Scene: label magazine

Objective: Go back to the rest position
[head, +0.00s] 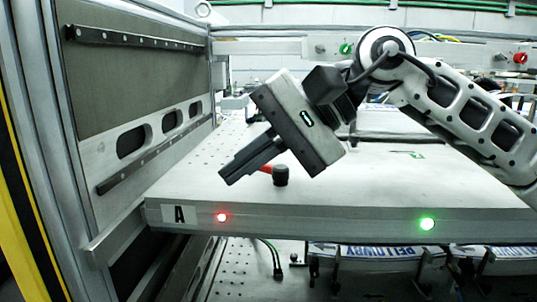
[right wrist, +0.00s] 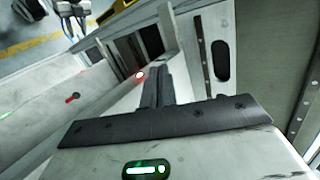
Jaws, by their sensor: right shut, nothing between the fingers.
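My right gripper (head: 228,176) hangs over the left part of the white table plate, tilted down and to the left, with its arm coming in from the right. Its fingers are together with nothing between them. In the right wrist view the closed fingers (right wrist: 158,82) point up the picture, towards the plate's edge with the red light. My left gripper is in neither view.
A metal side wall (head: 140,95) rises at left. Printed stacks (head: 370,253) lie below.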

